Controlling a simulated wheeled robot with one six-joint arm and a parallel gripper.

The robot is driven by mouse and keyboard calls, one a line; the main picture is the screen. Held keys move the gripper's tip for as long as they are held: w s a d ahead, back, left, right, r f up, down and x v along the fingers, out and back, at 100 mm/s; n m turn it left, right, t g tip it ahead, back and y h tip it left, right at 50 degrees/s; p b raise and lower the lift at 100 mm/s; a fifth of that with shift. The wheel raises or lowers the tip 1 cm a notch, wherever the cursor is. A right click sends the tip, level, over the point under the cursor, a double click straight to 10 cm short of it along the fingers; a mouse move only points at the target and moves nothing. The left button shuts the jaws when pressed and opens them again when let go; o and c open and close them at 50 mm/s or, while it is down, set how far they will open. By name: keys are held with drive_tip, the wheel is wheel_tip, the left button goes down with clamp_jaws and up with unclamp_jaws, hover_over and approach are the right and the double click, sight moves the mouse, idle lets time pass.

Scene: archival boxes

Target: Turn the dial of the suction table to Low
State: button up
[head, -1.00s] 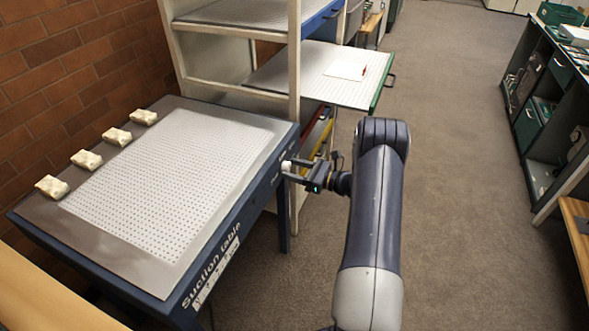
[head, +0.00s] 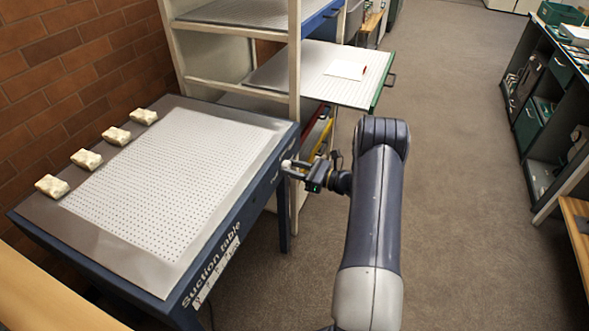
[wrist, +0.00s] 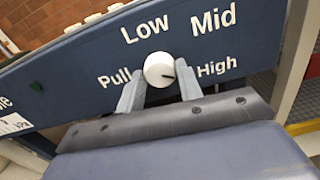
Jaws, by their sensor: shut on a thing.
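The suction table (head: 165,185) has a perforated white top and a blue frame, and stands at the left in the head view. Its dial (wrist: 158,69) is a round white knob on the blue front panel, with the labels Pull, Low, Mid and High around it. The dark mark on the knob points right and slightly down, nearest High. My gripper (wrist: 159,88) has one finger on each side of the knob and is shut on it. In the head view my gripper (head: 288,168) is at the table's right side, where the knob is mostly hidden.
Several cream blocks (head: 86,159) lie along the table's back edge by the brick wall. A shelf rack (head: 294,90) with a pulled-out perforated shelf (head: 320,85) stands just beyond the table. The grey floor to the right of my arm is clear.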

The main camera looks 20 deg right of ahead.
drive_tip(key=shift+f+n+b, duration=0.15)
drive_tip(key=shift+n+b, duration=0.15)
drive_tip(key=shift+b, duration=0.2)
drive_tip(key=shift+f+n+b, duration=0.1)
drive_tip(key=shift+n+b, duration=0.5)
drive_tip(key=shift+b, duration=0.35)
drive_tip(key=shift+n+b, duration=10.9)
drive_tip(key=shift+b, duration=3.45)
drive_tip(key=o, duration=1)
drive_tip(key=shift+r, duration=0.2)
